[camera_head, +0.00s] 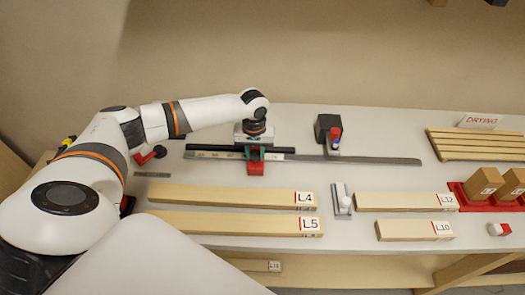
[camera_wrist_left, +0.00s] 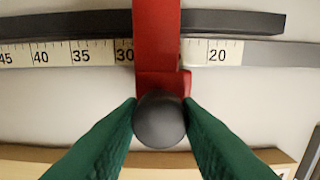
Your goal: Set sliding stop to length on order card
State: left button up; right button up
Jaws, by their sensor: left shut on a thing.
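The red sliding stop (camera_head: 256,168) sits on the ruled rail at the back of the bench. In the left wrist view the red stop (camera_wrist_left: 157,45) crosses the scale (camera_wrist_left: 80,53), covering it between the printed 30 and 20. A dark round knob (camera_wrist_left: 160,120) is at the stop's near end. My left gripper (camera_head: 255,150) comes down over the stop, and its green fingers are shut on the knob, one on each side. I cannot make out an order card. My right gripper is not in view.
Boards marked L4 (camera_head: 230,195) and L5 (camera_head: 230,222) lie in front of the rail. Boards L12 (camera_head: 400,201) and L10 (camera_head: 412,230) lie to the right. A dark block with a red-topped piece (camera_head: 328,130) stands behind the rail. Wooden blocks stand in a red tray (camera_head: 462,198).

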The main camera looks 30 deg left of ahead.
pick_arm(q)
jog(key=shift+s+a+p, duration=0.35)
jog(key=shift+a, duration=0.25)
jog(key=shift+s+a+p, duration=0.3)
jog(key=shift+s+a, duration=0.05)
jog(key=shift+a, duration=0.25)
jog(key=o, duration=0.8)
notch_tip(320, 180, up, 9)
jog(key=p, duration=0.6)
jog(key=shift+p, duration=0.4)
